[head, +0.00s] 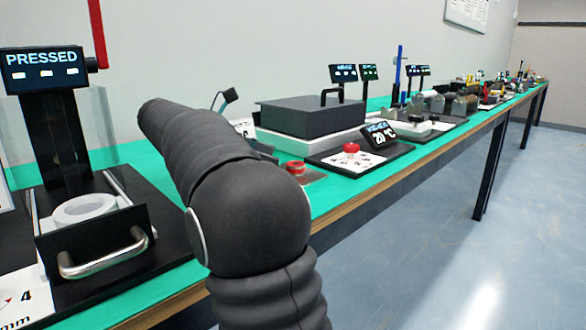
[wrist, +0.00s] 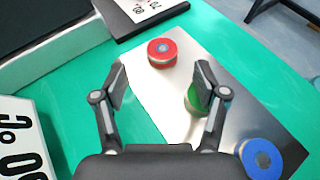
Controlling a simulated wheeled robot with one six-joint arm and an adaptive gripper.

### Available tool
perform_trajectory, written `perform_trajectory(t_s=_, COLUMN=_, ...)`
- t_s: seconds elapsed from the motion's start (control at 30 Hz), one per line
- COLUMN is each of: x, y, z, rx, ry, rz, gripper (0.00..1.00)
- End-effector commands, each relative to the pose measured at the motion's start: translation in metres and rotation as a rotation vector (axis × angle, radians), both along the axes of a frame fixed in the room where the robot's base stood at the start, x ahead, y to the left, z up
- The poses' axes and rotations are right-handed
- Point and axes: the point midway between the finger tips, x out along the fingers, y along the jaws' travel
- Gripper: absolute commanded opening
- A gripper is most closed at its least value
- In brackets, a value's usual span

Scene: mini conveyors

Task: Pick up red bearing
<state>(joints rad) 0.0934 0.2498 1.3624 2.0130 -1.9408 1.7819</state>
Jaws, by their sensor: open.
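The red bearing (wrist: 162,50) is a short red cylinder with a pale centre. It stands on a shiny metal plate (wrist: 155,105), beyond my fingertips and roughly centred between them in the wrist view. In the head view the red bearing (head: 295,168) shows just right of my arm. My gripper (wrist: 160,82) is open, with nothing between its fingers. A green bearing (wrist: 193,104) stands on the plate, partly hidden behind the right finger. A blue bearing (wrist: 259,157) is at the plate's lower right. My arm hides the gripper in the head view.
A black-framed panel with a red button (head: 351,149) and a display (head: 381,134) stands beside the plate. A dark lidded box (head: 310,115) is behind. A press with a drawer (head: 95,240) is at left. Green table surface (wrist: 240,45) is clear right of the plate.

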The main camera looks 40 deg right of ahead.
Motion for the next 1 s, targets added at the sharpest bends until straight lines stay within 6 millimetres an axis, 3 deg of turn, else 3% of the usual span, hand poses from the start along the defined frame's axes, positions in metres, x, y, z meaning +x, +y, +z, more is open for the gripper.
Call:
perform_trajectory(t_s=0.37, x=-0.024, y=-0.036, z=-0.017, rx=-0.001, ry=0.001, rz=0.001, gripper=0.72)
perform_trajectory(t_s=0.67, x=-0.026, y=-0.040, z=-0.019, rx=-0.001, ry=0.000, rz=0.005, gripper=0.72)
perform_trajectory(t_s=0.77, x=-0.026, y=-0.040, z=-0.019, rx=-0.001, ry=0.001, rz=0.004, gripper=0.52)
perform_trajectory(t_s=0.93, x=-0.026, y=-0.039, z=-0.019, rx=-0.001, ry=0.001, rz=0.004, gripper=0.10)
perform_trajectory(t_s=1.0, x=-0.026, y=-0.039, z=-0.019, rx=-0.001, ry=0.001, rz=0.004, gripper=0.06)
